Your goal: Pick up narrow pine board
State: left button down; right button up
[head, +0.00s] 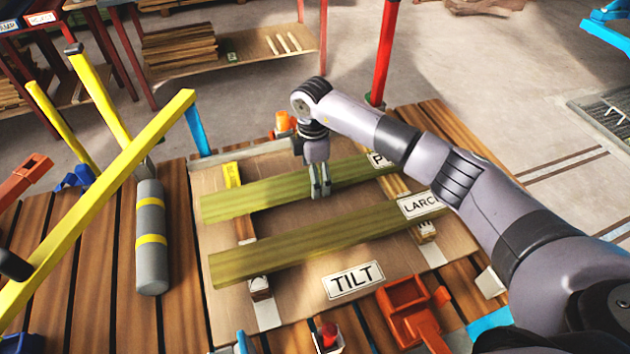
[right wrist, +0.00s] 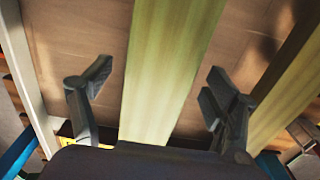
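Two greenish-yellow boards lie nearly parallel across the supports of a wooden panel. The farther board (head: 255,197), at a label starting with "P", appears to be the pine one; the rest of its label is hidden by my right arm. The nearer board (head: 310,247) is by the "LARCH" label. My right gripper (head: 320,190) points down over the middle of the farther board. In the right wrist view it is open (right wrist: 158,82), one finger on each side of this board (right wrist: 165,60), with visible gaps. The nearer board (right wrist: 285,100) is at the right there. My left gripper is not in view.
A "TILT" sign (head: 352,280) lies on the panel in front of the boards. A grey cylinder with yellow bands (head: 151,240) and yellow bars (head: 110,195) are at the left. A red post (head: 383,55) stands behind.

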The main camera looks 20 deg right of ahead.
jog(key=c, duration=1.6)
